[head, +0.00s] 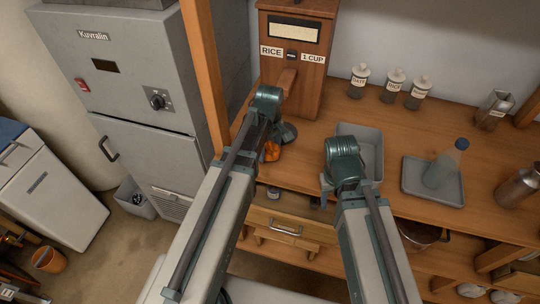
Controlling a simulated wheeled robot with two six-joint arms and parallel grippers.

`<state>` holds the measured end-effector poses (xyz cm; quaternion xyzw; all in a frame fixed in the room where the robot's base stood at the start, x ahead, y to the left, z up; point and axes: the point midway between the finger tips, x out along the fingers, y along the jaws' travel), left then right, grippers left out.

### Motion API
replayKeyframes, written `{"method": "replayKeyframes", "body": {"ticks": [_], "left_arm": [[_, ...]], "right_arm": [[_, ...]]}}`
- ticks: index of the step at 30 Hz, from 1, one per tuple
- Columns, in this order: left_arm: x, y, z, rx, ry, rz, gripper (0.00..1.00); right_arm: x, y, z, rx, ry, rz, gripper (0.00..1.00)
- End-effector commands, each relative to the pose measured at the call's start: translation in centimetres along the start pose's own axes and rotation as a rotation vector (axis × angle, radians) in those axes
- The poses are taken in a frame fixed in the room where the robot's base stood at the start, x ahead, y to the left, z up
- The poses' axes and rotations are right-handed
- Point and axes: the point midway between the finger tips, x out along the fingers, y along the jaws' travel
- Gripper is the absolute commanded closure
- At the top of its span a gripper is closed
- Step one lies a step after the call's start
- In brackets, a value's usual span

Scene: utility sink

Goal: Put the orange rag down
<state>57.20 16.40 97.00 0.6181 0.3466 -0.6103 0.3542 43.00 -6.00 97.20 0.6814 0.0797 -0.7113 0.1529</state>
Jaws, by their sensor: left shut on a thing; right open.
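The orange rag (272,151) shows as a small orange patch at my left gripper (280,140), near the left part of the wooden counter (310,148). My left gripper is shut on it, and the arm hides much of both. I cannot tell whether the rag touches the counter. My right gripper (328,183) is open, near the counter's front edge beside a grey tray; its own wrist hides most of its fingers.
A wooden rice dispenser (296,60) stands behind my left gripper. Several labelled jars (395,83) line the wall. A grey cabinet (130,100) stands left.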

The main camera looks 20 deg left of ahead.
Motion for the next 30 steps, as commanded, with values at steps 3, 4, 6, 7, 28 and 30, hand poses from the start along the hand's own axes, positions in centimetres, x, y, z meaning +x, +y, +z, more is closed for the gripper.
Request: {"method": "replayKeyframes", "body": {"ticks": [3,4,6,7,28,30], "left_arm": [[0.95,-0.02,0.0,0.0,0.0,0.0,0.75],[0.87,-0.02,0.01,0.0,0.0,0.0,0.75],[0.73,-0.01,0.01,0.0,0.0,0.0,0.75],[0.72,-0.01,0.0,0.0,0.0,0.0,0.75],[1.01,-0.2,0.04,-0.001,0.0,-0.004,0.0],[0.95,-0.22,0.04,-0.001,0.0,-0.004,0.0]], "right_arm": [[0.95,-0.09,-0.06,0.0,0.0,0.0,0.5],[0.87,-0.08,-0.05,0.0,0.0,0.0,0.5],[0.72,-0.07,-0.04,0.0,0.0,0.0,0.5],[0.71,-0.07,-0.04,0.0,0.0,0.0,0.5],[1.01,-0.09,-0.06,0.0,0.0,0.0,0.5],[0.94,-0.09,-0.06,0.0,0.0,0.0,0.5]]}}
